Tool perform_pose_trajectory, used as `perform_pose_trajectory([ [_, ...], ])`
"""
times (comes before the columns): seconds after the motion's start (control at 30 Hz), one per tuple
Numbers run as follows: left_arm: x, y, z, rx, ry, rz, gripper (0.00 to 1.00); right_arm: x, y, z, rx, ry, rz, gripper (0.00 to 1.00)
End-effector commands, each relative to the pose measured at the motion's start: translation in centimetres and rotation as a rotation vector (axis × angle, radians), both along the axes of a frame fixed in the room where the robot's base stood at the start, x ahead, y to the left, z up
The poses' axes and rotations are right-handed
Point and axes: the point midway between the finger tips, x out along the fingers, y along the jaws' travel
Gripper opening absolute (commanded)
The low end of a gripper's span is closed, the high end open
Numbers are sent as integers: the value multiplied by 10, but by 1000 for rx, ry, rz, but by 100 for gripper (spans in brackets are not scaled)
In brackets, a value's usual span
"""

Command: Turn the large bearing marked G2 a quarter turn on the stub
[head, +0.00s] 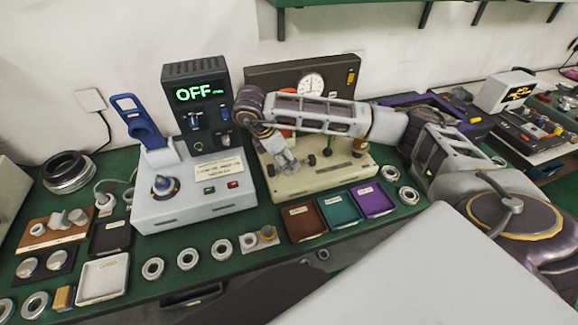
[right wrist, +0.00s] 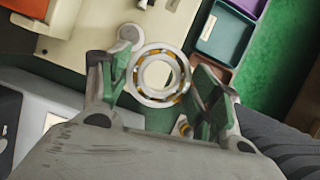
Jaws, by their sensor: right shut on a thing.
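My right gripper (head: 287,160) reaches in from the right over the cream test stand (head: 318,185). In the right wrist view my right gripper (right wrist: 160,92) is shut on a large bearing (right wrist: 137,92), a steel ring with a brass-coloured cage. The fingers sit at its left and right sides. Its hole shows a pale surface; I cannot tell whether that is the stub. No G2 mark is readable. In the head view the gripper and arm hide most of this bearing. My left gripper is not in view.
A grey machine (head: 193,205) with an OFF display (head: 197,92) stands left of the stand. Brown (head: 305,222), teal (head: 338,212) and purple (head: 373,201) trays lie in front. Several loose bearings line the table's front edge. A dial gauge (head: 311,86) stands behind my arm.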

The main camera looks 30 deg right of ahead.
Motion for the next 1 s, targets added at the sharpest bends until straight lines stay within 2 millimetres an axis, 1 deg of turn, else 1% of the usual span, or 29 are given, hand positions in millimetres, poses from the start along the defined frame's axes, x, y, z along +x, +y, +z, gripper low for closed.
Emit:
perform_pose_trajectory([
  [0.1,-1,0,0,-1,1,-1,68,13,-8,-8,1,4,-19,23],
  [0.37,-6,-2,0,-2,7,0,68,26,-22,-22,0,1,-33,23],
  [0.53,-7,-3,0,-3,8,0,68,39,-46,-37,-3,1,-39,23],
  [0.63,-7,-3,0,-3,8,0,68,46,-55,-43,-1,0,-16,23],
  [1.0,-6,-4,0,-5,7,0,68,50,-53,-44,-1,0,96,23],
])
